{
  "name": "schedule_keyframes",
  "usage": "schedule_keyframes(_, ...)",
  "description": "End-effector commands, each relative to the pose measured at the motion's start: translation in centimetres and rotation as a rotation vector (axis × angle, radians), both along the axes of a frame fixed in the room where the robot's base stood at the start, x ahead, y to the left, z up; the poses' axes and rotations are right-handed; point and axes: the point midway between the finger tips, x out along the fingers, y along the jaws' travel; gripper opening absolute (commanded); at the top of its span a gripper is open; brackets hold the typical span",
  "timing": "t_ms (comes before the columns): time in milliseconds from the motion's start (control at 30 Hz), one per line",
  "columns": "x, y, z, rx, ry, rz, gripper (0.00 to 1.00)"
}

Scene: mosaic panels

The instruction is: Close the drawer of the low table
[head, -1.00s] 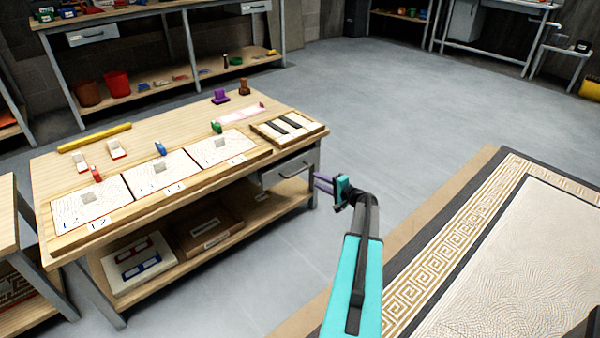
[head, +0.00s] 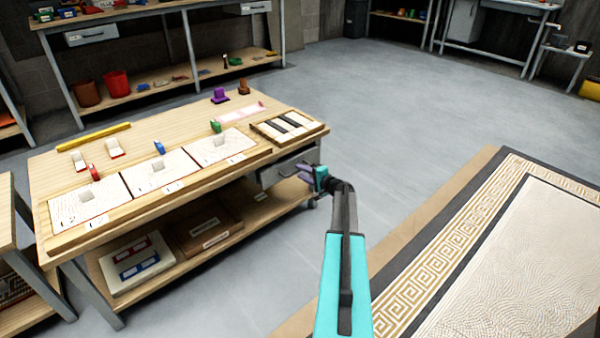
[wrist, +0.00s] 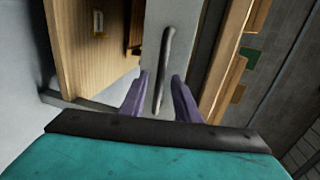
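The low table (head: 110,160) stands at the left in the head view. Its grey drawer (head: 272,175) sits under the right end of the tabletop. How far it stands out is hard to tell. My gripper (head: 303,171) is at the drawer front and covers part of it. In the wrist view the grey drawer front (wrist: 180,20) fills the upper middle, with its dark bar handle (wrist: 164,65). The purple fingers of my gripper (wrist: 160,76) are apart, one on each side of the handle, with gaps showing. Contact with the drawer front cannot be told.
Mosaic panels (head: 160,175) and small coloured pieces lie on the tabletop. A wooden box (head: 205,232) and a white panel (head: 135,262) are on the lower shelf. A patterned mat (head: 480,250) lies at the right. Clear grey floor (head: 400,100) lies behind the table.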

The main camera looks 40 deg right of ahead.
Motion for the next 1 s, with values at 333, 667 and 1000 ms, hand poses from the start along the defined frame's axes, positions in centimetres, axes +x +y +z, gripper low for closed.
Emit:
schedule_keyframes(333, 2.4, -0.2, -0.5, 0.001, 0.0, 0.0, 0.29)
schedule_keyframes(667, 2.5, -0.2, -0.5, 0.001, 0.0, 0.0, 0.24)
schedule_keyframes(1000, 2.5, -0.2, -0.5, 0.001, 0.0, 0.0, 0.0)
